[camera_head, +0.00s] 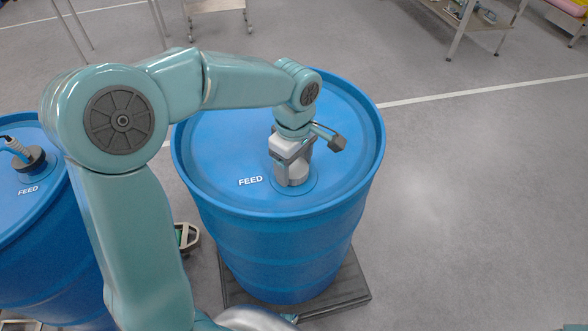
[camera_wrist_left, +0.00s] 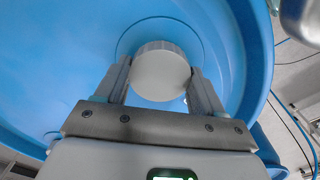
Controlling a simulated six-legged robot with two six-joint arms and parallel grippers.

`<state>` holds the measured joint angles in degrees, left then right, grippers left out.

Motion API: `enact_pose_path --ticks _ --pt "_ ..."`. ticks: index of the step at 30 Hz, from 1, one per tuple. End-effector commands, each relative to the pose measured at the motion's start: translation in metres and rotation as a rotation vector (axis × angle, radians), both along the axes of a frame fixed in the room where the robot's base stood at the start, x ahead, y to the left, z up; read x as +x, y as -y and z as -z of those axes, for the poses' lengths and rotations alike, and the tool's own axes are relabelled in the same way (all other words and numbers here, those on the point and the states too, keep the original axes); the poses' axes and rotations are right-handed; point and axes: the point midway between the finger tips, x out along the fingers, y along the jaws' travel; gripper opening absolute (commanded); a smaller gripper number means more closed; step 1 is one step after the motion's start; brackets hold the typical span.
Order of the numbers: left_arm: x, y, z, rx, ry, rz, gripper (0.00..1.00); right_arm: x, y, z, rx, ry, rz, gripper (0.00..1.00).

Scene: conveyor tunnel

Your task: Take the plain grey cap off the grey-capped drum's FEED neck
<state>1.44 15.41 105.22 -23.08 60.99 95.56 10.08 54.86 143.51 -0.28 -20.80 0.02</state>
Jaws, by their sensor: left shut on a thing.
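A blue drum (camera_head: 222,142) with a white FEED label stands in the middle of the head view. The plain grey cap (camera_head: 297,174) is at its FEED neck, on the right of the label. My left gripper (camera_head: 290,168) comes down on the cap from above and is shut on it. In the left wrist view the round grey cap (camera_wrist_left: 160,72) sits between the two fingers of my left gripper (camera_wrist_left: 162,85), over a ring on the blue drum top (camera_wrist_left: 75,60). The neck under the cap is hidden. My right gripper is not in view.
A second blue drum (camera_head: 35,215), also marked FEED, stands at the left with a dark fitting and hose (camera_head: 28,158) in its top. The middle drum stands on a dark pallet (camera_head: 345,285). Shelves (camera_head: 470,20) stand at the back. The floor at right is clear.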

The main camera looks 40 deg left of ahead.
Motion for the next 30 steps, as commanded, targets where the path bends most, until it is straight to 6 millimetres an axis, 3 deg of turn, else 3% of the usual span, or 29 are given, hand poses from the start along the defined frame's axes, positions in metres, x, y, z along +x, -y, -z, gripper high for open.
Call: enact_pose_path --ticks 7,19,30 --pt "0.003 0.000 0.000 -0.002 0.013 -0.324 0.32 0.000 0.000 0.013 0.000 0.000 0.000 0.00" --pt "0.003 -0.001 -0.001 -0.002 0.012 -0.407 0.32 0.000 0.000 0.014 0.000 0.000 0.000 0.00" --pt "0.003 -0.001 -0.002 -0.005 0.012 -0.835 0.32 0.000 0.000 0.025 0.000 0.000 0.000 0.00"
